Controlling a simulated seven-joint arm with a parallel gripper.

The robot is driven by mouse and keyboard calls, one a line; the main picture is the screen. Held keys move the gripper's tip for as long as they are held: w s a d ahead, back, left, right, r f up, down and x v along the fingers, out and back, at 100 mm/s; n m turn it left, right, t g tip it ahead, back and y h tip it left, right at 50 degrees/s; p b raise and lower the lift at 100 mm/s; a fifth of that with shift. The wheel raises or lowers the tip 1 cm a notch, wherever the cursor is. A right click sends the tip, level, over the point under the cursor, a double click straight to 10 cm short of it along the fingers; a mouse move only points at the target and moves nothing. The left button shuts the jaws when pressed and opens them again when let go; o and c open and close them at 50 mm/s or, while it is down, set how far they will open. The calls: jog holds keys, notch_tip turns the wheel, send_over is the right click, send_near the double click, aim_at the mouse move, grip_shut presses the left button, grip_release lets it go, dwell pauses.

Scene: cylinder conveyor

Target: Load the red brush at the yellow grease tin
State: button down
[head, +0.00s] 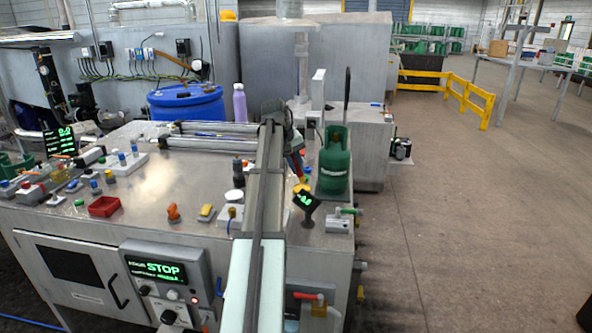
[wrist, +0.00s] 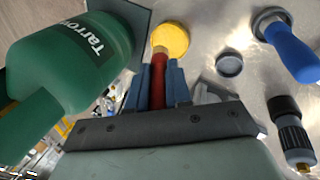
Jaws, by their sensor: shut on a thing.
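My gripper (wrist: 160,82) has blue-grey fingers and is shut on the red brush (wrist: 158,72), which sits upright between them in the wrist view. The brush's pale tip reaches the near edge of the yellow grease tin (wrist: 171,39); I cannot tell whether it touches. In the head view the tin (head: 302,188) stands on the metal bench, just below my gripper (head: 299,166). The brush is mostly hidden by the arm there.
A green gas cylinder (head: 334,165) stands close to the right of my gripper; it fills the left of the wrist view (wrist: 70,65). A small black display (head: 306,201) stands in front. A blue-handled tool (wrist: 290,48) and a grey cap (wrist: 229,64) are near the tin.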

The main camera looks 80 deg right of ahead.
jog(key=shift+r, duration=2.05)
